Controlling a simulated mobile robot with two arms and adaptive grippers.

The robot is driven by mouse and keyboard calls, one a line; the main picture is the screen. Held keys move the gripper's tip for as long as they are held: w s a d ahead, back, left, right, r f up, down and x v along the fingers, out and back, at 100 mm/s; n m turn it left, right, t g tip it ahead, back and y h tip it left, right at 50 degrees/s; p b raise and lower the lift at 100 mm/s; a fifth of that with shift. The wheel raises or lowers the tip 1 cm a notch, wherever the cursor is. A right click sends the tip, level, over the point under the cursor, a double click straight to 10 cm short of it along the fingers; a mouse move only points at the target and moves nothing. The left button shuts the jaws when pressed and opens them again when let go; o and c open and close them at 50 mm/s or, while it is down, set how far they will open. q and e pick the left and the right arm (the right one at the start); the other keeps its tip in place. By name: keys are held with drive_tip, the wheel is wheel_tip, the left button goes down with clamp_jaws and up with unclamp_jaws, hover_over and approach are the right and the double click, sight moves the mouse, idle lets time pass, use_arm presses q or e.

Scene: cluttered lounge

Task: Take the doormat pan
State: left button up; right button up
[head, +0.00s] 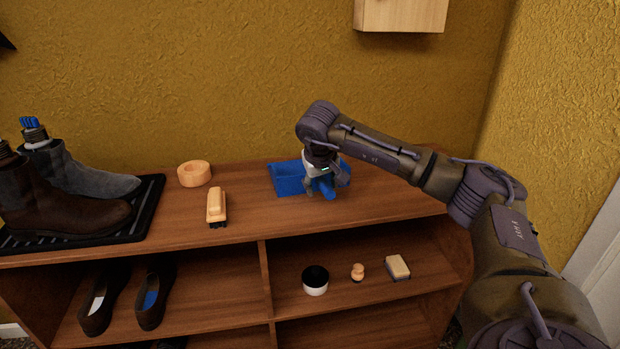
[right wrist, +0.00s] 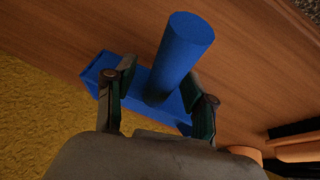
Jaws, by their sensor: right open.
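The pan is a blue dustpan (head: 288,178) lying on the wooden shelf top near the wall. Its thick round handle (right wrist: 182,50) shows in the right wrist view, with the pan's body (right wrist: 145,80) behind it. My right gripper (head: 325,188) is over the pan from above, partly hiding it in the head view. In the right wrist view my right gripper (right wrist: 165,95) is open, with one finger on each side of the blue handle. Whether the fingers touch it I cannot tell. My left gripper is not in view.
Boots (head: 70,200) stand on a black tray (head: 152,190). The lower shelf holds a cup (head: 315,281), a small knob (head: 357,272) and a block (head: 397,267). The wall is close behind.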

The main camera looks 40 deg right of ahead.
clamp_jaws()
drive_tip(key=shift+r, duration=0.1)
